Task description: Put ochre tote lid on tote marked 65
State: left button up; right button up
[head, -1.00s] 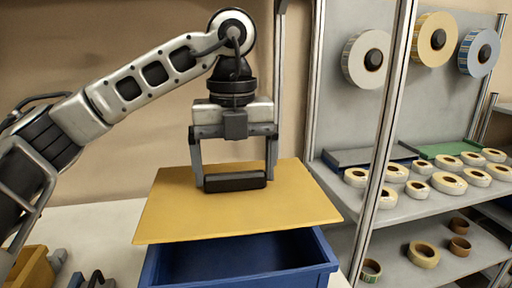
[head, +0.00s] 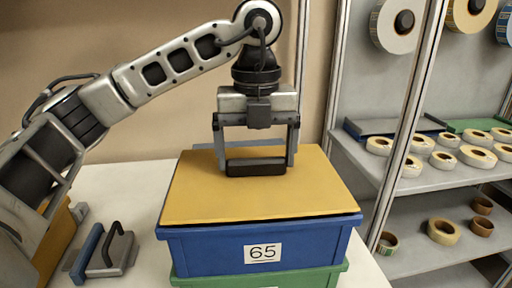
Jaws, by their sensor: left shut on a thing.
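The ochre tote lid (head: 215,194) is a flat yellow-brown panel with a black handle (head: 256,167) on top. My left gripper (head: 256,165) is shut on the handle, its fingers at either end of it. The lid lies over the top of the blue tote marked 65 (head: 205,254). It looks close to level, with a thin dark gap showing along the tote's front and right rim, so I cannot tell whether it is fully seated. The lid hides the tote's inside. My right gripper is not in view.
The blue tote stands on a green tote (head: 310,279) on a pale table (head: 140,185). Left of them lie a grey lid with a black handle (head: 112,252) and a blue piece (head: 86,252). A metal shelf rack (head: 400,205) with tape reels stands close on the right.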

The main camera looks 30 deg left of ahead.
aim_at(257, 159)
pick_arm(q)
jog(key=shift+f, duration=0.15)
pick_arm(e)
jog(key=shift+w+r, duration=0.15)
pick_arm(q)
jog(key=o, duration=1.1)
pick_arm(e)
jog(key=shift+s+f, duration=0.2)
pick_arm(q)
jog(key=shift+r, duration=0.25)
notch_tip(257, 159, up, 16)
jog(key=p, duration=0.3)
jog(key=shift+f+p, duration=0.25)
jog(key=shift+p, duration=0.1)
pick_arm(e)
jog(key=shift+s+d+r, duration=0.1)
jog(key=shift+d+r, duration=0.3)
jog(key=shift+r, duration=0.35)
